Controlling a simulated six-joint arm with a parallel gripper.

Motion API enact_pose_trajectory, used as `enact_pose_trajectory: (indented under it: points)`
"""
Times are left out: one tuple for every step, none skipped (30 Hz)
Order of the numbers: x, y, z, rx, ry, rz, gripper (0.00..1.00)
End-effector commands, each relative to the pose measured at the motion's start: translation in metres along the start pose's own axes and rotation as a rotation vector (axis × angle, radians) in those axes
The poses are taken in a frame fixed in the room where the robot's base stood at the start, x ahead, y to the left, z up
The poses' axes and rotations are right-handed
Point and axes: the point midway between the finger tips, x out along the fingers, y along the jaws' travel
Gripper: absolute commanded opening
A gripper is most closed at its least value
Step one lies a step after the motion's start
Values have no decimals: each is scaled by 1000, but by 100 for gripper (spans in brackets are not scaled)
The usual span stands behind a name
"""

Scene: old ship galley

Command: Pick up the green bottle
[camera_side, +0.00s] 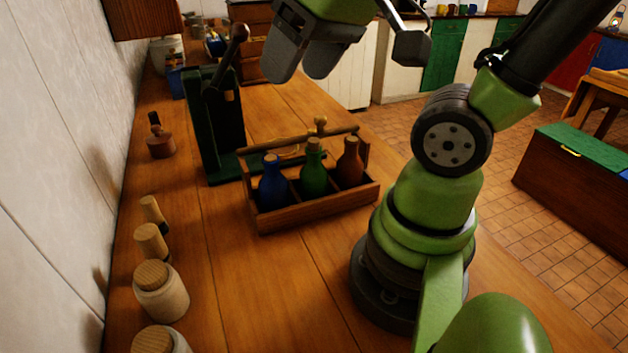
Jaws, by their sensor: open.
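The green bottle (314,172) stands upright in the middle of the front row of a wooden carrier (318,211), with a cork on top. A blue bottle (272,182) stands to its left and a brown bottle (350,165) to its right, in the same carrier. My gripper (298,68) is open, above and behind the carrier in the picture, with nothing seen between its fingers. It is apart from the green bottle. The lower part of the green bottle is partly hidden by the carrier's front wall.
A dark green upright stand with a lever (215,125) is just behind the carrier's left side. Corked jars (161,290) line the wall at left. A wooden grinder-like object (160,143) stands farther back. Bare wooden counter (245,285) lies in front of the carrier.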

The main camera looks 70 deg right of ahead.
Motion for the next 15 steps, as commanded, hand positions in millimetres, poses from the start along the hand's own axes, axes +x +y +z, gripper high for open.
enact_pose_trajectory:
  points:
    - [11, 12, -9, -16, -52, 47, 63]
    - [17, 19, -14, -33, -82, 71, 63]
    - [26, 30, -20, -58, -123, 100, 63]
    - [32, 38, -24, -75, -156, 118, 63]
    - [39, 47, -27, -92, -189, 134, 63]
    - [47, 58, -30, -114, -233, 150, 63]
    - [53, 67, -32, -130, -264, 160, 63]
    - [59, 76, -33, -145, -295, 166, 63]
    - [66, 86, -34, -162, -333, 172, 63]
    - [71, 94, -34, -175, -359, 174, 63]
    - [76, 100, -33, -186, -383, 174, 63]
    - [81, 108, -33, -200, -411, 173, 63]
    - [85, 114, -32, -209, -429, 172, 63]
    - [88, 118, -31, -217, -444, 170, 63]
    - [90, 122, -30, -224, -459, 168, 63]
